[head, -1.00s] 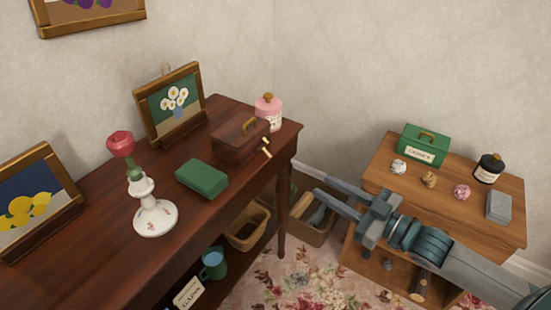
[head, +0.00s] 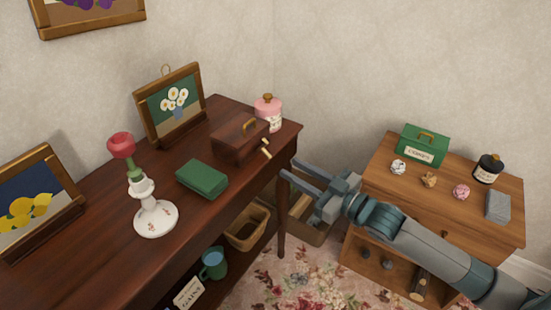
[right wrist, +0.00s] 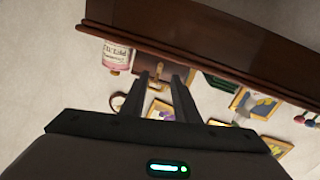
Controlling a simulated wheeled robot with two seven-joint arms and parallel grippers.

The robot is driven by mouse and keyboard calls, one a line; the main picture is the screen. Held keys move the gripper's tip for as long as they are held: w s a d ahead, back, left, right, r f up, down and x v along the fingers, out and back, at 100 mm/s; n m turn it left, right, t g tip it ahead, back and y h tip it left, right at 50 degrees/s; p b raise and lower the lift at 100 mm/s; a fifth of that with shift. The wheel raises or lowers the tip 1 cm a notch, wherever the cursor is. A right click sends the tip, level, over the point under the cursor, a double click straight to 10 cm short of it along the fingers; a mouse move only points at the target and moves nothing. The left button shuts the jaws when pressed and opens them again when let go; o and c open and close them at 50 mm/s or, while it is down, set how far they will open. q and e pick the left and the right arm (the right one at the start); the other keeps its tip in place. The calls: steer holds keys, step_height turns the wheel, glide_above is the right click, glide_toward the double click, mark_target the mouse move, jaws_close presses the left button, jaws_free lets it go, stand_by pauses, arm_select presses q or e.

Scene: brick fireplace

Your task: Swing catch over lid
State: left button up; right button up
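A dark brown wooden box (head: 238,140) with a lid and a brass handle (head: 249,125) stands on the right end of the dark table. A small brass catch (head: 266,149) sticks out at its front right side. My right gripper (head: 287,168) is open and empty, with its two fingers pointing left, just off the table's right edge and apart from the catch. In the right wrist view, which is upside down, the box (right wrist: 151,68) shows beyond the gripper's two spread fingers (right wrist: 162,76). My left gripper is not in view.
A pink jar (head: 269,112) stands behind the box. A green box (head: 202,179), a framed daisy picture (head: 172,103) and a white candlestick (head: 156,217) share the dark table (head: 92,238). A lower wooden cabinet (head: 410,203) stands at the right under my right arm.

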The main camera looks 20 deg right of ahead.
mark_target(270, 156)
steer(key=shift+x, duration=3.55)
jaws_close()
